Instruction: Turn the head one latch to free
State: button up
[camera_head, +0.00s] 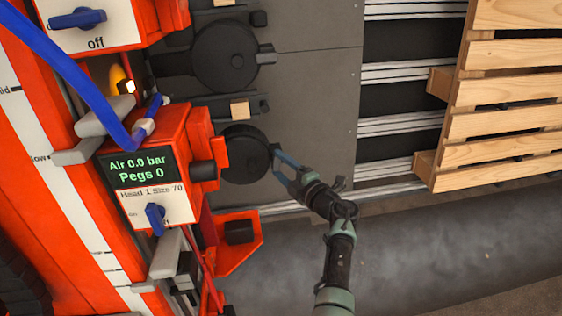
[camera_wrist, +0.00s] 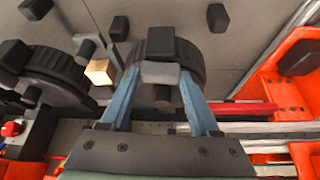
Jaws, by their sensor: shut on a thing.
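The head one unit (camera_head: 150,160) is an orange-red box at the left of the head view, with a screen reading Air 0.0 bar, Pegs 0. A black round drum (camera_head: 245,153) sits at its right, and it also shows in the wrist view (camera_wrist: 198,58). My gripper (camera_head: 280,160) reaches the drum's right edge. In the wrist view its blue fingers (camera_wrist: 160,78) stand either side of a small grey block, which I take for the head one latch (camera_wrist: 160,72), and are shut on it. The fingers hide the latch in the head view.
A second black drum (camera_head: 225,55) lies above the first. A blue hose (camera_head: 65,75) crosses the upper left. A wooden pallet (camera_head: 505,95) stands at the right. An orange-red bracket (camera_head: 230,245) juts out below the unit. A wide dark roller (camera_head: 430,240) runs along the bottom.

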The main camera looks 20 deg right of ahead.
jog(key=shift+n+g+p, duration=0.4)
jog(key=shift+n+p, duration=0.05)
jog(key=shift+n, duration=0.35)
jog(key=o, duration=1.1)
jog(key=p+v, duration=0.3)
jog(key=v, duration=1)
jog(key=shift+w+r, duration=0.1)
jog(key=shift+r, duration=0.1)
